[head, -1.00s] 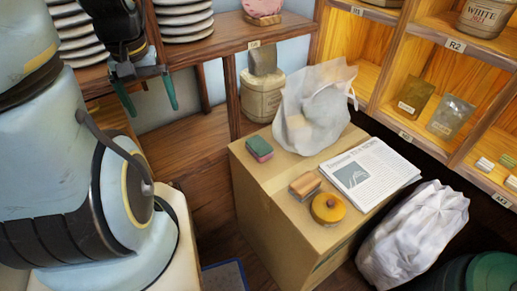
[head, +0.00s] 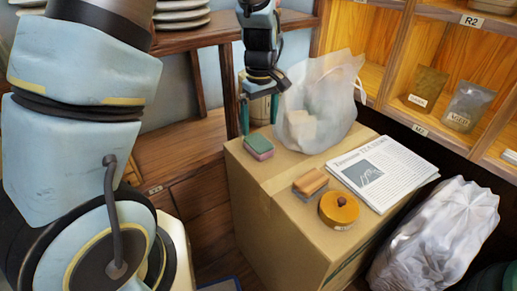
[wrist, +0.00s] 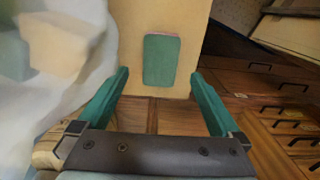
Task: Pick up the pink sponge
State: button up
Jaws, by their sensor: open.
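The sponge (head: 258,147) lies on the left back corner of a cardboard box, green on top with a pink layer under it. In the wrist view the sponge (wrist: 161,60) shows mostly its green face, with a thin pink strip at its far edge. My gripper (head: 258,120) is open and empty, pointing down above and just behind the sponge. In the wrist view my gripper (wrist: 159,75) has its two green fingers apart, with the sponge lined up between and beyond their tips. I cannot tell the exact height gap.
The cardboard box (head: 245,180) also bears a translucent bag (head: 330,85) close right of my gripper, a wooden-backed brush (head: 310,183), a round yellow tin (head: 339,209) and a newspaper (head: 378,172). A white bag (head: 435,238) stands right of the box. Shelves (head: 400,60) rise behind.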

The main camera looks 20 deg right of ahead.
aim_at(258, 142)
jog(key=shift+w+a+f, duration=0.1)
jog(key=shift+f, duration=1.85)
jog(key=shift+w+f, duration=0.1)
jog(key=shift+f, duration=1.85)
jog(key=c, duration=1.4)
notch_tip(258, 142, up, 10)
jog(key=shift+r, duration=0.1)
